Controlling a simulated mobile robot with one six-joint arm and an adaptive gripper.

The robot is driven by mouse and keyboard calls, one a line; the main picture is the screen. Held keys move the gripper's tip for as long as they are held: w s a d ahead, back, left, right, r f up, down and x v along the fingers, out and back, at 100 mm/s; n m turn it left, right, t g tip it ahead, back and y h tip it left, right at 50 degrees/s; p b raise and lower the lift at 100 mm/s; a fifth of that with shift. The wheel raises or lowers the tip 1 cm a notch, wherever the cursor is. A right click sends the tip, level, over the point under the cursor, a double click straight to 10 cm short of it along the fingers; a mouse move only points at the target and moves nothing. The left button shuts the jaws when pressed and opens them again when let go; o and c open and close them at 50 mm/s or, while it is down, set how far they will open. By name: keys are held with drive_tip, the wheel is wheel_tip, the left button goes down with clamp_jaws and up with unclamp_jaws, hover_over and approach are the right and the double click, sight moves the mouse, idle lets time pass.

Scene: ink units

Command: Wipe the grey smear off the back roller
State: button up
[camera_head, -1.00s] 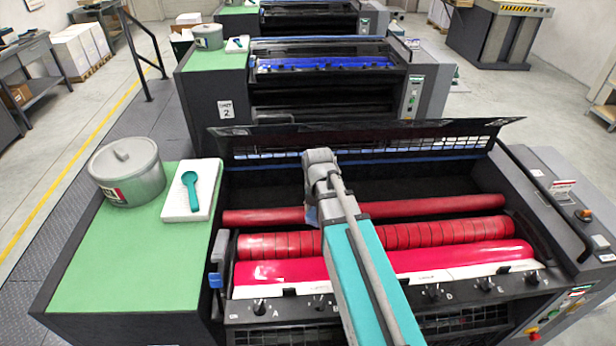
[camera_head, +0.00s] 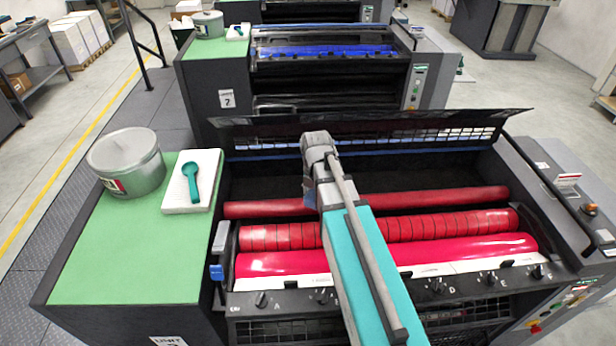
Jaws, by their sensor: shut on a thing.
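The back roller (camera_head: 430,200) is a plain red bar across the open ink unit; I see no grey smear on its visible parts, and my arm hides its middle. In front of it lie a ringed red roller (camera_head: 450,224) and a glossy pink-red roller (camera_head: 290,262). My gripper (camera_head: 309,198) points down at the back roller, mostly hidden by my wrist and arm. It is shut on a blue-grey cloth (camera_head: 308,188), of which only a small patch shows at the arm's left edge. I cannot tell whether the cloth touches the roller.
A raised dark guard (camera_head: 420,128) stands behind the rollers. Knobs (camera_head: 437,286) line the front edge. On the green top (camera_head: 120,250) at left stand a grey can (camera_head: 128,165) and a white pad (camera_head: 208,172) with a teal spatula (camera_head: 190,182). A control panel (camera_head: 570,195) flanks the right.

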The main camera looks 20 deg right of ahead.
drive_tip(key=w+f+m+b, duration=0.1)
drive_tip(key=w+m, duration=0.1)
drive_tip(key=w, duration=0.7)
drive_tip(key=shift+w+d+f, duration=0.2)
drive_tip(key=shift+w+f, duration=0.05)
drive_tip(key=shift+w, duration=0.1)
drive_tip(key=shift+f+b, duration=0.1)
drive_tip(key=shift+b, duration=0.2)
